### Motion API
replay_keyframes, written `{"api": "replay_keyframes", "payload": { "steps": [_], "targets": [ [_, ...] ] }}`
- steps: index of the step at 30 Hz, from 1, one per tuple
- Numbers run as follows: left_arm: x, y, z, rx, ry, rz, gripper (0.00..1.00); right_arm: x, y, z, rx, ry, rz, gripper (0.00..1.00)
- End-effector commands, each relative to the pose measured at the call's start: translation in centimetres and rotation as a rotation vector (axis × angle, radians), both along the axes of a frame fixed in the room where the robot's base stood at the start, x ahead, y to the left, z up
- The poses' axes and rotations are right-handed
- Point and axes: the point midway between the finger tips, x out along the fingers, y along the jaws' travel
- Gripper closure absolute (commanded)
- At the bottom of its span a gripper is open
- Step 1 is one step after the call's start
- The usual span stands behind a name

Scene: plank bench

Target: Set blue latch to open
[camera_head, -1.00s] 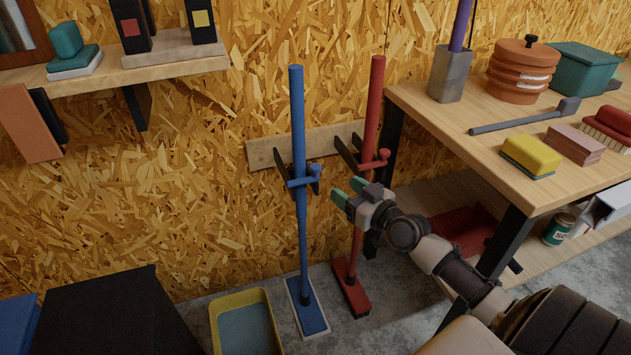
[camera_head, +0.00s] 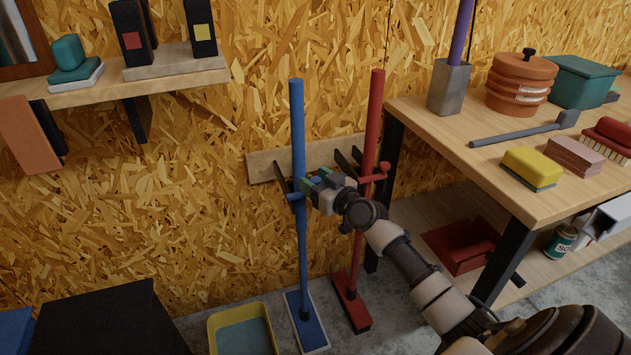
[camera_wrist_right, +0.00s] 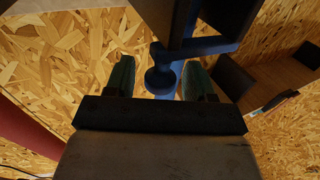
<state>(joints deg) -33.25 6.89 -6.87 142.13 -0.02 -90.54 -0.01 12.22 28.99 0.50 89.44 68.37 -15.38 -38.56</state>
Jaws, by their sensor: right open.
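The blue latch (camera_head: 294,196) is a short bar with a round knob, on a blue upright pole (camera_head: 299,125) at the wall rack. My right gripper (camera_head: 312,183) is at the latch and covers most of it in the head view. In the right wrist view, the latch's blue knob (camera_wrist_right: 160,80) shows between the two green fingers of my right gripper (camera_wrist_right: 158,76), with gaps on both sides. The gripper is open. My left gripper is not in view.
A red pole (camera_head: 376,115) with a red latch (camera_head: 376,176) stands close on the right, behind my right arm. A wooden rack board (camera_head: 262,166) is on the wall behind. The workbench (camera_head: 440,125) is at right; a yellow tub (camera_head: 213,325) is on the floor.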

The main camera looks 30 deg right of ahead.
Motion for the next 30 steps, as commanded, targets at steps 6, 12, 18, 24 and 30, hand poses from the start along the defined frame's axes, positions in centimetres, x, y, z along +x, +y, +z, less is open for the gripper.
{"api": "replay_keyframes", "payload": {
  "steps": [6,12,18,24,30],
  "targets": [
    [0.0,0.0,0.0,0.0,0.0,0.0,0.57,0.06,0.02,0.0,0.001,0.0,0.0,0.46],
    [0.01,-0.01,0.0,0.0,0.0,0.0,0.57,0.04,0.01,0.0,0.001,0.0,0.0,0.72],
    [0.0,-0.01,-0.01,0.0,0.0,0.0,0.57,0.04,0.01,-0.01,0.001,0.0,0.0,1.0],
    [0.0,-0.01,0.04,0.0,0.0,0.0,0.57,0.04,0.0,0.01,0.001,0.0,-0.001,1.0],
    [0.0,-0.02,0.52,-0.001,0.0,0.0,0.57,0.1,-0.1,0.09,0.002,0.001,-0.013,1.0]
  ]
}}
